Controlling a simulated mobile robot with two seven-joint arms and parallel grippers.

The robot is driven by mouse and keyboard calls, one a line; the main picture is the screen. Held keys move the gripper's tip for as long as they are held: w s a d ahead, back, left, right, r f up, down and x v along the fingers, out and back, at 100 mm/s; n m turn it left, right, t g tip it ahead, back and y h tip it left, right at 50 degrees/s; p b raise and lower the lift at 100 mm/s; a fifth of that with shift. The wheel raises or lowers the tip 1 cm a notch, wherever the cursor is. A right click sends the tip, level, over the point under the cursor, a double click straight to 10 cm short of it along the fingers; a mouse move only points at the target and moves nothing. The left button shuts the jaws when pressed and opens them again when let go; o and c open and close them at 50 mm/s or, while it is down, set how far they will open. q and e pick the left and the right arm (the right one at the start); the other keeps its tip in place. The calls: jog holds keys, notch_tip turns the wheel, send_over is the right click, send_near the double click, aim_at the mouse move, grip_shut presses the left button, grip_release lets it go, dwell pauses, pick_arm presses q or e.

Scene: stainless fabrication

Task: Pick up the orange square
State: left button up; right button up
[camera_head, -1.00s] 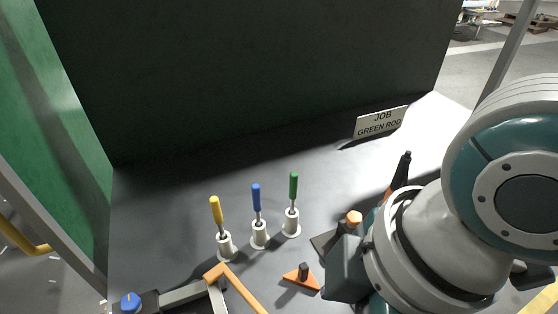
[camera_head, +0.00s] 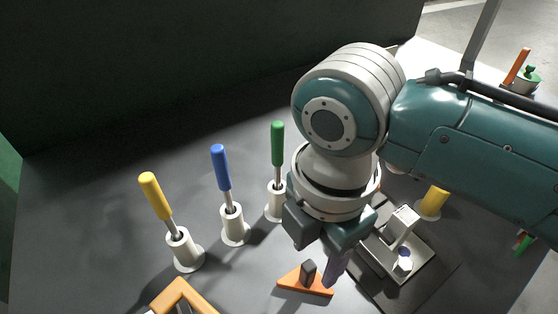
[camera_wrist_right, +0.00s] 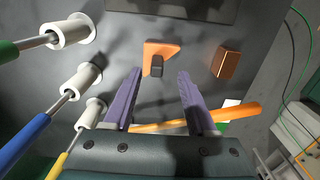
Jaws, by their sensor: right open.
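The orange square (camera_head: 290,281) is a flat triangular plate with a dark upright grip, lying on the grey table near the bottom of the head view. It also shows in the right wrist view (camera_wrist_right: 160,47), just beyond the fingertips. My right gripper (camera_head: 334,268) is above and beside it, at its right in the head view. In the right wrist view the gripper's two purple fingers (camera_wrist_right: 160,78) are apart with nothing between them, and the dark grip lies roughly in line with the gap. My left gripper is not in view.
Yellow (camera_head: 155,195), blue (camera_head: 221,167) and green (camera_head: 278,143) handled tools stand in white holders to the left. An orange bent bar (camera_head: 172,293) lies at the bottom left. A metal fixture (camera_head: 402,228) is right of the gripper. The wrist view shows an orange block (camera_wrist_right: 226,64).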

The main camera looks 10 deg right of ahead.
aim_at(310, 264)
notch_tip(310, 264, down, 4)
jog(key=shift+w+a+f+b, duration=0.1)
jog(key=shift+w+f+b, duration=0.05)
jog(key=shift+b, duration=0.3)
grip_shut()
dwell(0.4)
